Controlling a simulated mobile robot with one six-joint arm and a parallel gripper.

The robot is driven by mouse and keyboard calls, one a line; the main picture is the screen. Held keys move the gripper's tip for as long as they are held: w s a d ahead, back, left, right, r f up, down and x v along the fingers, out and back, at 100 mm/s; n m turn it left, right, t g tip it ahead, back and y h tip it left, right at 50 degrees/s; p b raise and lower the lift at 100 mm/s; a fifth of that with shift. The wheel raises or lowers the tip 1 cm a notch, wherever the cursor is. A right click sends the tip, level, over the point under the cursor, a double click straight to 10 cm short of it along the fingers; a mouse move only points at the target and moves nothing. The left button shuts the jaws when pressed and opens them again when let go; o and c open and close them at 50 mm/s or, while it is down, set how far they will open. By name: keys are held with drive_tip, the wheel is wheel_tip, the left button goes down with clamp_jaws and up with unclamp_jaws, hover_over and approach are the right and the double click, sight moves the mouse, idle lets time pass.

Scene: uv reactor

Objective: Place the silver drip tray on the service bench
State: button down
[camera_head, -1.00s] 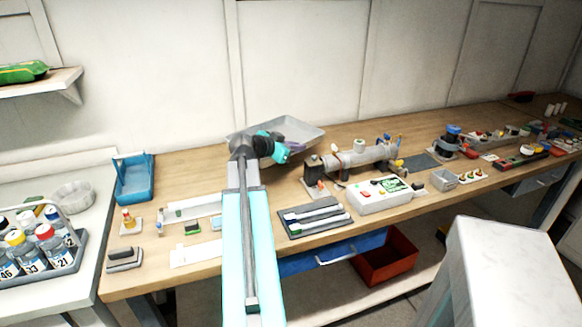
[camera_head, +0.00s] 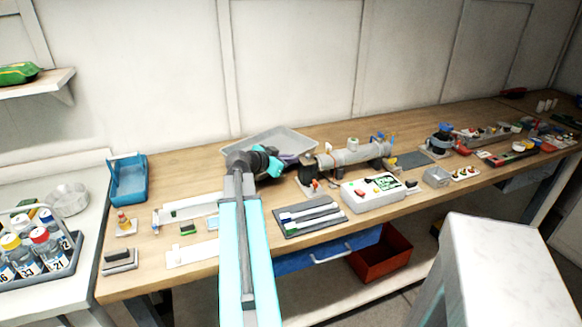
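The silver drip tray (camera_head: 297,140) is a shallow grey tray at the back of the wooden service bench (camera_head: 380,130), near the wall. It looks level and low over the bench top; I cannot tell whether it rests fully on the wood. My gripper (camera_head: 288,160) is at the tray's near side, with cyan and dark parts around it. My arm hides the tray's near left part and the fingertips, so I cannot see whether the fingers hold the rim.
A grey pipe-shaped reactor (camera_head: 350,156) stands close to the right of the tray. A white control box (camera_head: 372,191) and a dark tray with strips (camera_head: 310,215) lie in front. A blue bin (camera_head: 128,180) stands at the left. Bare wood shows between bin and tray.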

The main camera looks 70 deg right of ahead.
sight(291, 174)
drive_tip(key=shift+f, duration=1.55)
drive_tip(key=c, duration=2)
unclamp_jaws()
drive_tip(key=shift+p, duration=0.3)
drive_tip(key=b+v, duration=0.2)
drive_tip(key=v, duration=1)
drive_tip(key=shift+r, duration=0.1)
